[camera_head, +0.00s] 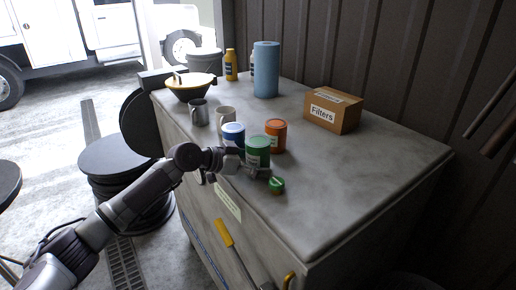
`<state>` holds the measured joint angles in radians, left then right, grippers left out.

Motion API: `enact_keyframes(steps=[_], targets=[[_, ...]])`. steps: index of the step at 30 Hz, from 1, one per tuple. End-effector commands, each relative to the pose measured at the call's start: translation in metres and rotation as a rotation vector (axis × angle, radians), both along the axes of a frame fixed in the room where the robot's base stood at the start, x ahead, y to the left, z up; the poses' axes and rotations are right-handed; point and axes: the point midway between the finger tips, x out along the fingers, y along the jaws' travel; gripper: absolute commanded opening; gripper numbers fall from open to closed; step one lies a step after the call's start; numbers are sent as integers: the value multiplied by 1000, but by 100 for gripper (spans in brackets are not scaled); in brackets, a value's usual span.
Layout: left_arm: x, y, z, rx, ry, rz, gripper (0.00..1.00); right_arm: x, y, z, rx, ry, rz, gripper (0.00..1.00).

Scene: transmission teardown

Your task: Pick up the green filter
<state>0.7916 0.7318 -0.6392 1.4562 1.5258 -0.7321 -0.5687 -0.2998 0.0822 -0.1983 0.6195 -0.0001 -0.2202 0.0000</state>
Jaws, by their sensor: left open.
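The green filter (258,149), an upright can with a pale top, stands on the grey bench top near its front edge. A blue-and-white can (234,134) is behind it to the left, and an orange can (275,135) is behind it to the right. My left gripper (250,164) is open, low at the front left of the green filter. I cannot tell whether its fingers touch the filter or stand around it. A small green cap-like piece (277,185) lies in front of the filter, right of the gripper. My right gripper is not in view.
Metal (198,112) and pale (225,119) mugs stand left of the cans. Behind are a yellow-rimmed bowl (191,88), a yellow bottle (231,65), a tall blue cylinder (266,70) and a "Filters" box (333,110). The bench's right part (360,185) is clear.

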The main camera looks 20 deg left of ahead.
Motion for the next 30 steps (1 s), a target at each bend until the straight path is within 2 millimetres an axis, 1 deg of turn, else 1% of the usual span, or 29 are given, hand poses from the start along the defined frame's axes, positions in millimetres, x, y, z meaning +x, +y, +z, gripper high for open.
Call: enact_keyframes(steps=[1,8,9,23,24,30], targets=[[2,-3,-1,1,1,0,99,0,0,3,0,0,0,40],[4,-4,-4,2,1,0,99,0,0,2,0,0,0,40],[4,-4,-4,2,1,0,97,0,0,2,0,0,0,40],[3,-3,-4,1,1,0,20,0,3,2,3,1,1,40],[4,-4,-2,0,-2,1,18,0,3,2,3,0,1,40],[4,-3,-2,0,-2,1,18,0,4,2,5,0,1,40]])
